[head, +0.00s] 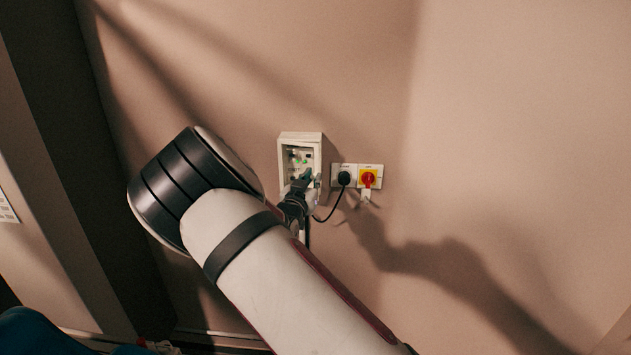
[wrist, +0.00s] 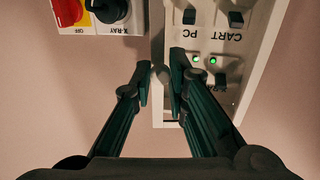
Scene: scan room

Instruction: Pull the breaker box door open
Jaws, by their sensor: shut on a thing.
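The breaker box (head: 300,136) is a small white box on the wall, in the middle of the head view. Its switches and lit green lamps show at the front, and the wrist view shows its panel (wrist: 205,37) upside down at the right, with CART and PC labels. My gripper (head: 306,177) is at the box's right front edge. In the wrist view my gripper's fingers (wrist: 160,82) are on either side of a pale narrow part at that edge, shut on the breaker box door. The exact contact and the door's angle are hard to make out.
Just right of the box are a black X-ray knob (head: 344,178) with a black cable below it and a red and yellow rotary switch (head: 368,178). The wall further right is bare. A dark recess and panel stand at the left.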

